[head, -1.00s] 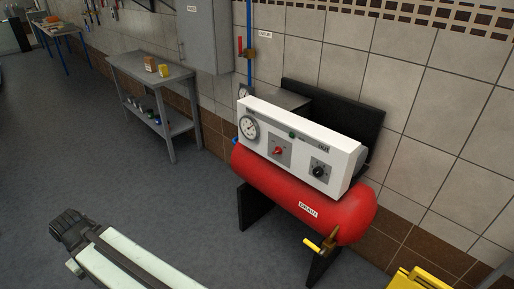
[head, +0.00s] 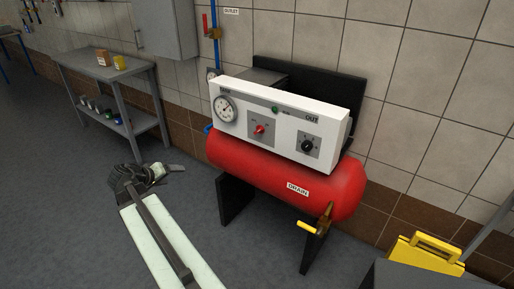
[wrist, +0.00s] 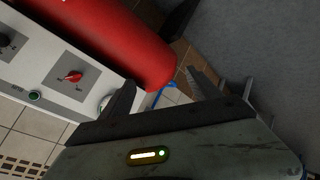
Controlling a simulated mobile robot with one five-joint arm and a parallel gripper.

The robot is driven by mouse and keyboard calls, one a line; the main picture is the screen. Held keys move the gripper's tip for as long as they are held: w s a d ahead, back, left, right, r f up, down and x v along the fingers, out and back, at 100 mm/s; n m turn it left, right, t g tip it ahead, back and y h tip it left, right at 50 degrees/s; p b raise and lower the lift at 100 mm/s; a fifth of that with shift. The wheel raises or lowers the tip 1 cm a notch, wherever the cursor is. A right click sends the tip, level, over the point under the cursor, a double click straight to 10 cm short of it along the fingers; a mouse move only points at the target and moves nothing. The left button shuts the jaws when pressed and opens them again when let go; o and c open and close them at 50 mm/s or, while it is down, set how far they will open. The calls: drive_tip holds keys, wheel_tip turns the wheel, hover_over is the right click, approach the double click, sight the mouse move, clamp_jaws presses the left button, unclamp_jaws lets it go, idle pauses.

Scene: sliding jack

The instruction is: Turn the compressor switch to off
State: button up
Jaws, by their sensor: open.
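The compressor has a red tank (head: 290,180) under a white slanted panel (head: 240,135). A red rotary knob (head: 259,129) sits on a grey plate mid-panel. It also shows in the wrist view (wrist: 72,77), at the left. A black knob (head: 306,147) on another plate is to its right. The knobs' switch labels are too small to read. My gripper (head: 172,170) is open and empty, left of the compressor and apart from it. In the wrist view its spread fingers (wrist: 160,78) are beyond the panel's gauge end, with the red knob outside them.
A round gauge (head: 225,109) and a green lamp or button (head: 275,109) are on the panel. A yellow-handled drain valve (head: 320,222) sticks out at the tank's front right. A grey shelf table (head: 105,68) stands at left. A yellow case (head: 425,255) is at lower right.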

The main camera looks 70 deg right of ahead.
drive_tip(key=s+d+m+g+h+b, duration=0.1)
drive_tip(key=s+d+h+b, duration=0.15)
drive_tip(key=s+d, duration=0.5)
drive_tip(key=s+d+m+g+h+b, duration=0.25)
drive_tip(key=s+d, duration=0.25)
drive_tip(key=d, duration=0.5)
drive_tip(key=h+b, duration=0.2)
approach(258, 132)
drive_tip(key=x, duration=0.2)
drive_tip(key=shift+n+g, duration=0.25)
drive_tip(key=shift+g, duration=0.1)
drive_tip(key=shift+x, duration=3.7)
